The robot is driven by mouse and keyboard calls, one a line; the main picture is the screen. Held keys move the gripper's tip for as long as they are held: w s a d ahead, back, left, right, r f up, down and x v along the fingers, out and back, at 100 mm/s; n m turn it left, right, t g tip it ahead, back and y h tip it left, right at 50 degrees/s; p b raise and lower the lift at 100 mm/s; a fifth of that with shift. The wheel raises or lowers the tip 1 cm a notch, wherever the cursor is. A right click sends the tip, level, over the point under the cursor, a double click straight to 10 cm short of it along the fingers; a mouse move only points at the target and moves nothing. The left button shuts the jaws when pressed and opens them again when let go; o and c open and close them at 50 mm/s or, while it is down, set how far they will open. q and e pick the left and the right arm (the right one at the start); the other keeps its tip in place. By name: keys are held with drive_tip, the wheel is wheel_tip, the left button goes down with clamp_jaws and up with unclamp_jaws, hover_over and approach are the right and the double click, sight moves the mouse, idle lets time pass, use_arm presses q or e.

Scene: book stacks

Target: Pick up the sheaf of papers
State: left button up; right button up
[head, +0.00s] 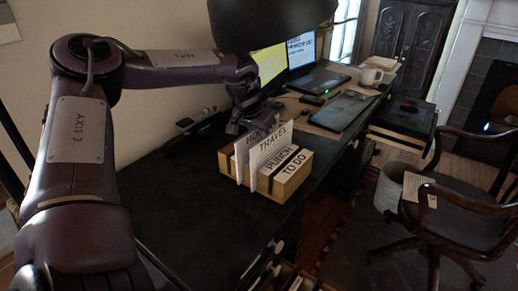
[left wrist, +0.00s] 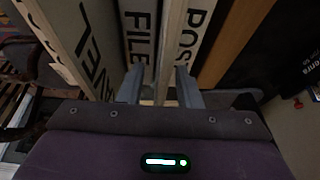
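Loose papers (head: 420,190) lie on the seat of the wooden chair at the right in the head view. Other pale papers (head: 382,62) lie at the far end of the desk beside a white mug. I cannot tell which is the sheaf. My left gripper (head: 242,122) is low over the back of a wooden desk organizer (head: 291,180) holding upright labelled cards. In the left wrist view its two fingers (left wrist: 160,88) stand apart, pointing down among the cards, with a pale upright edge (left wrist: 171,45) between them. Contact is unclear. My right gripper is out of view.
The dark desk (head: 190,200) has bare room in front of and left of the organizer. A laptop (head: 318,78), a monitor (head: 268,65) and a keyboard (head: 340,110) stand further back. A white bin (head: 388,183) stands by the chair.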

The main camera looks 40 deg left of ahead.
use_arm(q)
drive_tip(key=shift+c, duration=0.4)
clamp_jaws()
